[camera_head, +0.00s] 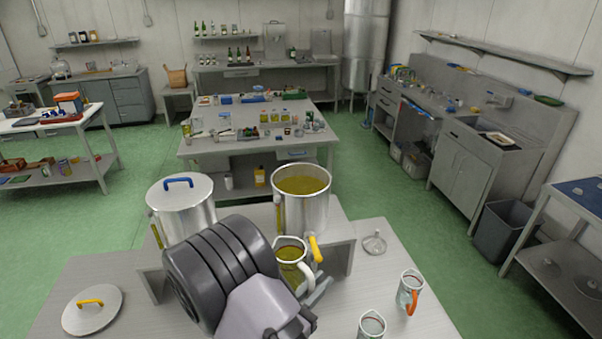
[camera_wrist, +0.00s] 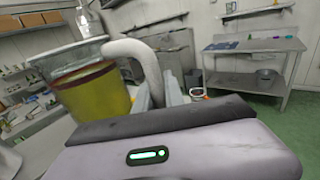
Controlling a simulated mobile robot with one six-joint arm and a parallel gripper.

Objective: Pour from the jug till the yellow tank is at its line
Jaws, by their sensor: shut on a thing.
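The yellow tank (camera_head: 302,208) is an open steel tank with a yellow tap handle, standing on a raised stand. It holds yellow-green oil with the surface below the rim; its line cannot be made out. A clear jug (camera_head: 290,251) with yellow-green oil and a pale handle is in front of and below the tank. My gripper (camera_head: 318,291) is shut on the jug's handle. In the wrist view the jug (camera_wrist: 92,95) is left of the handle, roughly upright, with a reddish band near the oil surface. My arm hides part of the stand.
A steel tank (camera_head: 182,210) with a blue-handled lid stands to the left. A lid with a yellow handle (camera_head: 92,310) lies on the bench at left. A small jug with an orange handle (camera_head: 410,292), another clear vessel (camera_head: 371,325) and a metal lid (camera_head: 374,243) are at right.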

